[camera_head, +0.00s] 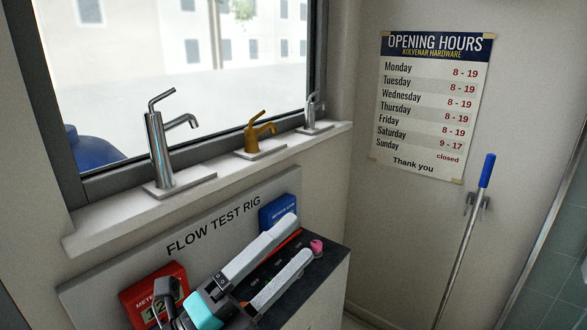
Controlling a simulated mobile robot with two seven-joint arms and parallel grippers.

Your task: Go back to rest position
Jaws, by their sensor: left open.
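My left gripper (298,237) reaches in from the bottom of the head view, over the dark-topped bench of the flow test rig (328,262). Its two long pale fingers are spread apart, with the dark bench top and a red strip visible between them. I see nothing held. A small pink object (316,246) shows just beyond the tip of the right-hand finger; I cannot tell whether they touch. My right gripper is not in view.
A red meter (140,294) and a blue meter (278,213) are on the rig's back panel. Three taps stand on the windowsill: tall chrome (158,150), brass (253,136), small chrome (312,108). A blue-handled pole (487,171) hangs on the right wall below an opening-hours sign (425,112).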

